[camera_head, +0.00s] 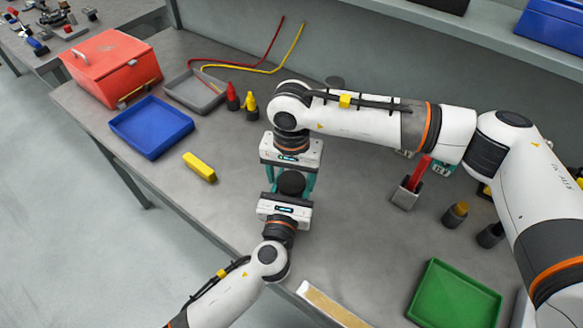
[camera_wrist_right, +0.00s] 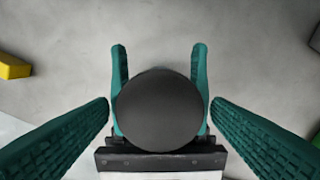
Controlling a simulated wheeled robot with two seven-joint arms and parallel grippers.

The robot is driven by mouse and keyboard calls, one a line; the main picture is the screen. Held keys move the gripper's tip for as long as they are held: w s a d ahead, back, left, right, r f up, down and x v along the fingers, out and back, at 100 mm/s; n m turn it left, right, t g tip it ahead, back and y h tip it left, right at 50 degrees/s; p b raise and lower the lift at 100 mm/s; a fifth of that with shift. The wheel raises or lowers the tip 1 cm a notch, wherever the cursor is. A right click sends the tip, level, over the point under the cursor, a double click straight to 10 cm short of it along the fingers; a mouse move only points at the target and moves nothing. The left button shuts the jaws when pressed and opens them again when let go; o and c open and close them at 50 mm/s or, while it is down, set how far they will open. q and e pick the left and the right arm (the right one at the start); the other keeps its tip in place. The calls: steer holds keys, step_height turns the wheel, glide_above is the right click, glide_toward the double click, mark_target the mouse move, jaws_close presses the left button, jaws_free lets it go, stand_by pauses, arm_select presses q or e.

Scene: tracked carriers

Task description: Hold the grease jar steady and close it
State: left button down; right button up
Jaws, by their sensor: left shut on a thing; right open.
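The grease jar (camera_head: 291,183) stands between my two grippers, showing as a dark round top; in the right wrist view it is a plain black disc (camera_wrist_right: 160,110). Whether this top is a lid seated on the jar I cannot tell. My left gripper (camera_head: 289,192) comes from the front and is shut on the jar; its teal fingers lie along both sides of it. My right gripper (camera_head: 291,170) is above the jar, open, its fingers spread on either side with gaps. The jar's body is hidden.
A yellow block (camera_head: 199,167) and blue tray (camera_head: 150,148) lie to the left. A pale bar (camera_head: 330,305) lies in front.

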steer(key=c, duration=0.7)
steer(key=o, duration=0.8)
steer(key=shift+r, duration=2.25)
steer(key=shift+c, duration=0.3)
step_height(320, 180, up, 4)
steer(key=shift+f, duration=0.2)
steer(key=shift+c, duration=0.2)
